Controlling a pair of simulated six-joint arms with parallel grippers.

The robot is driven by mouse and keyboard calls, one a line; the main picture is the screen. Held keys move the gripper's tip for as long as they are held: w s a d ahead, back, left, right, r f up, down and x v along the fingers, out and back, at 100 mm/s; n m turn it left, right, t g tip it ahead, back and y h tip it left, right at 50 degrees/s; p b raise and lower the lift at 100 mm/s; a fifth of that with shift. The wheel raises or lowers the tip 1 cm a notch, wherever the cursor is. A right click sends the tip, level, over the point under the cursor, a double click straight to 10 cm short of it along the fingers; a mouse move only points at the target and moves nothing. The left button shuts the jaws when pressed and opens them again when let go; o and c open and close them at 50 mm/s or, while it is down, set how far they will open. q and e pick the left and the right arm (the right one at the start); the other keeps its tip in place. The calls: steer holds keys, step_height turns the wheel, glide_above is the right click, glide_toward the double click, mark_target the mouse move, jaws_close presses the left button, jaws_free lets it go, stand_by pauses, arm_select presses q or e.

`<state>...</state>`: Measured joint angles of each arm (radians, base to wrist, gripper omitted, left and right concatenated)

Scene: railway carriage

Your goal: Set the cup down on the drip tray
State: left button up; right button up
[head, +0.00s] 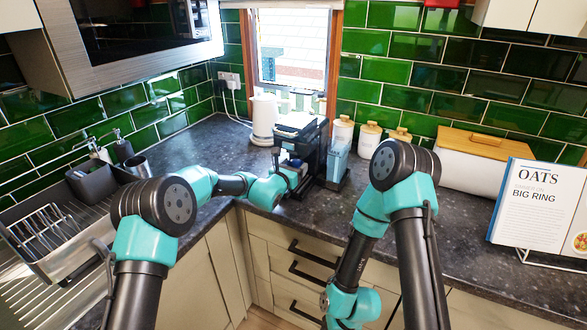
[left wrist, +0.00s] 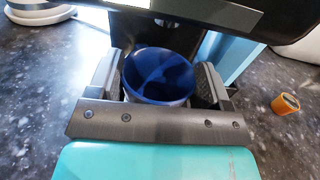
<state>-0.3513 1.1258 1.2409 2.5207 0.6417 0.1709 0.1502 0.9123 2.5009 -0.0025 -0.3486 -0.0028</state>
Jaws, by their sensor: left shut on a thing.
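The cup (left wrist: 158,76), blue inside with a pale outer wall, is upright between the fingers of my left gripper (left wrist: 159,84). The gripper is shut on it from both sides. In the head view my left gripper (head: 292,176) is at the front of the black coffee machine (head: 302,132), low over the worktop, with only a bit of blue showing. The machine's dark body is just beyond the cup in the left wrist view. The drip tray cannot be made out; the cup and gripper cover that area. Whether the cup's base touches anything is hidden. My right gripper is out of view.
A light blue tank (head: 338,160) is at the machine's right side. A white kettle (head: 264,118) is behind left, and white canisters (head: 369,138) behind right. A small orange item (left wrist: 286,104) lies right of the gripper.

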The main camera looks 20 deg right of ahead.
arm_select(q)
steer(key=shift+f, duration=0.25)
steer(key=shift+f, duration=0.1)
steer(key=o, duration=1.1)
steer(key=v, duration=1.2)
steer(key=shift+a, duration=0.1)
